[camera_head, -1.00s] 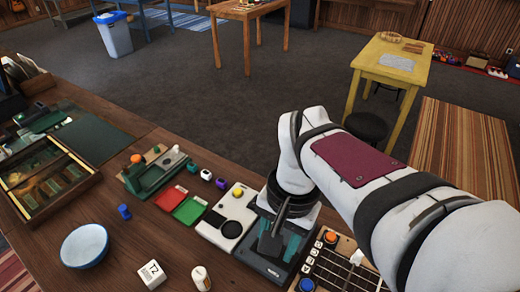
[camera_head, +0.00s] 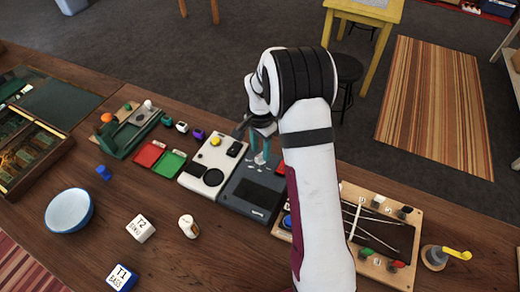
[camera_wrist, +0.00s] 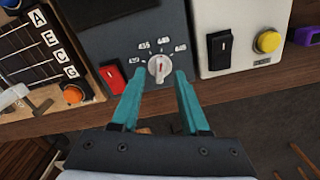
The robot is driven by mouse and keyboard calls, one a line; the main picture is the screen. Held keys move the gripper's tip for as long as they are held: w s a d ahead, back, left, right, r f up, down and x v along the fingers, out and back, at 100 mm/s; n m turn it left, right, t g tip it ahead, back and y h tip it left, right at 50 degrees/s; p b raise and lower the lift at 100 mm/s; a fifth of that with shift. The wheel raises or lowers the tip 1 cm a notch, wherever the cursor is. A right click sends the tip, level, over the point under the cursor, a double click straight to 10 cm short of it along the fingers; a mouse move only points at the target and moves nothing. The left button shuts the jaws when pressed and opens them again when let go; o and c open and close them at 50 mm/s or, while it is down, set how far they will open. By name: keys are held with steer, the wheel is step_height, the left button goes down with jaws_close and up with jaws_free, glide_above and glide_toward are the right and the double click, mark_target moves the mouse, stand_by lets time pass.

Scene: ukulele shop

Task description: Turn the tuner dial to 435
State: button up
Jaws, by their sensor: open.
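The tuner (camera_head: 255,188) is a dark grey box on the wooden bench, right of a white unit; it also fills the upper middle of the wrist view (camera_wrist: 105,35). Its round pale dial (camera_wrist: 158,68) has a red mark that seems to point roughly up toward the 440 label. The labels around it, including 435 (camera_wrist: 144,45), are small. My gripper (camera_wrist: 159,74) is open, its teal fingertips on either side of the dial; contact cannot be told. In the head view my gripper (camera_head: 261,148) is at the tuner's far end, partly hidden by my arm.
A red switch (camera_wrist: 112,78) sits beside the dial. The white unit (camera_head: 212,165) with a yellow button stands close left of the tuner in the head view. A stringed board (camera_head: 365,232) lies on the right. A blue bowl (camera_head: 69,211) and labelled blocks are on the front left.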

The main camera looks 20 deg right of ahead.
steer(key=shift+f, duration=0.75)
jaws_close()
